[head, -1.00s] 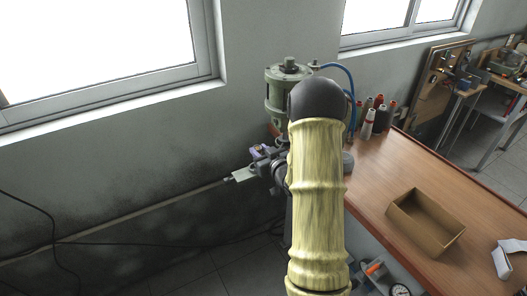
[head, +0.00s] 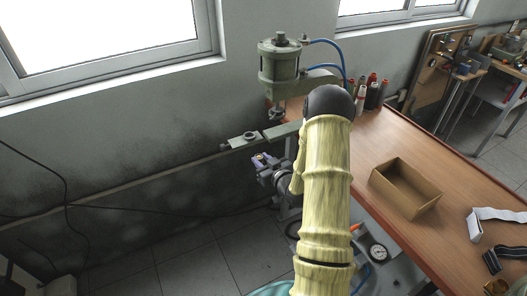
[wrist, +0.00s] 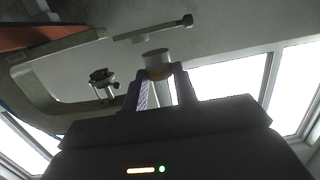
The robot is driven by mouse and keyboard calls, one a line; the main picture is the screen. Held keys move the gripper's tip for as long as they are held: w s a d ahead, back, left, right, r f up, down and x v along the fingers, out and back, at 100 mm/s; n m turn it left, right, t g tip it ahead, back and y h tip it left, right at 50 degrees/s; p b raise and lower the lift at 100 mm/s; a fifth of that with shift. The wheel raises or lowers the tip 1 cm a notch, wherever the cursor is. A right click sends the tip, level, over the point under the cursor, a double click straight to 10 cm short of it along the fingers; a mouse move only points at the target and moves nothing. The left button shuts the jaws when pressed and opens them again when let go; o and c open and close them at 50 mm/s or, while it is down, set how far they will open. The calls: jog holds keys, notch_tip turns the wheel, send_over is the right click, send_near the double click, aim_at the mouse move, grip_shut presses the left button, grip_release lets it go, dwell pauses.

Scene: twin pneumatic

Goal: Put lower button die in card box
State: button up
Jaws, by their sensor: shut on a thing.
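My gripper (wrist: 160,78) is shut on the lower button die (wrist: 157,58), a small grey cylinder held between the fingertips in the wrist view. In the head view my gripper (head: 262,160) is left of the bench, just below the press's lower arm (head: 250,139) and apart from it; the die is too small to make out there. The card box (head: 392,196), open-topped and brown, stands upright on the wooden bench to the right. My arm stands between the gripper and the box in the picture.
The green pneumatic press (head: 280,62) with blue hoses stands at the bench's far left corner. Spools (head: 372,92) stand beside it. White strips (head: 497,214) lie right of the box. A gauge (head: 377,253) is below the bench edge. The wooden bench top (head: 375,140) is mostly clear.

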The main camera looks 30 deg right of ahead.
jog(key=s+a+f, duration=0.5)
jog(key=a+f, duration=0.2)
jog(key=f, duration=0.1)
jog(key=s+a+f+m+h, duration=0.1)
jog(key=s+a+f, duration=0.4)
jog(key=a+f, duration=0.3)
jog(key=shift+h, duration=0.3)
jog(key=shift+w+a+f, duration=0.1)
